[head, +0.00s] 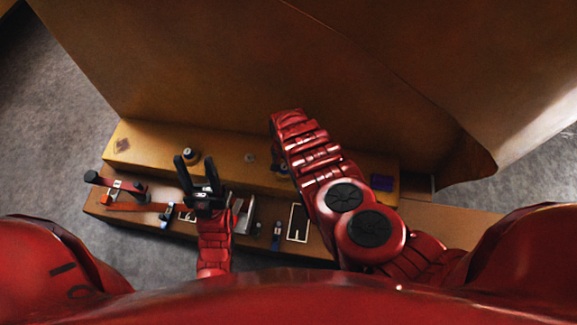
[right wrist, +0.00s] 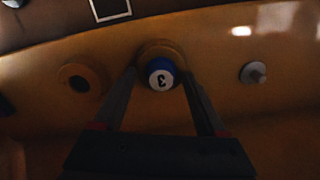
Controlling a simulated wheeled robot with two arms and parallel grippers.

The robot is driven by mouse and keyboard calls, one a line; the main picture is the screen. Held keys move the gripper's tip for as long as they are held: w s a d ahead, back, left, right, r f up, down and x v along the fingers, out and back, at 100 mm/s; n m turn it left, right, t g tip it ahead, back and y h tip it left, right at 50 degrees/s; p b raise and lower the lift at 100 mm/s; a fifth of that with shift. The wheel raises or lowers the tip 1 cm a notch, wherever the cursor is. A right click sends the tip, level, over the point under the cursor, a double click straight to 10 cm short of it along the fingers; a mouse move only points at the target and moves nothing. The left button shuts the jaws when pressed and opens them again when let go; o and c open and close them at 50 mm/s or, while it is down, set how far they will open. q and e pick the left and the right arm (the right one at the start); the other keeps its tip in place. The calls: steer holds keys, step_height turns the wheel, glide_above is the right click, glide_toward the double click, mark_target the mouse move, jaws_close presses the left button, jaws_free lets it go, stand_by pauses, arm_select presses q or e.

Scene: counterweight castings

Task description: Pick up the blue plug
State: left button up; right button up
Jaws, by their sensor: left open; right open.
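The blue plug (right wrist: 161,70) shows in the right wrist view, with a white face marked 3. It sits at a round brown seat on the brown ledge (right wrist: 215,45). My right gripper (right wrist: 160,82) is open, with one finger on each side of the plug in that view. I cannot tell whether the fingers touch it. In the head view my right arm covers that spot, and neither the plug nor the right gripper can be made out. My left gripper (head: 196,170) is open and empty over the left part of the bench.
A round brown socket (right wrist: 78,77) and a grey peg (right wrist: 253,73) flank the plug. A tall brown panel (head: 200,70) rises behind.

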steer(key=shift+s+a+r, duration=0.1)
steer(key=shift+r, duration=0.15)
steer(key=shift+c, duration=0.3)
jaws_close()
steer(key=shift+r+p, duration=0.4)
step_height(320, 180, up, 3)
steer(key=shift+r+p, duration=0.1)
steer(key=shift+p, duration=0.7)
steer(key=s+a+p, duration=0.1)
steer(key=s+p, duration=0.9)
steer(key=s, duration=0.6)
steer(key=shift+r, duration=0.45)
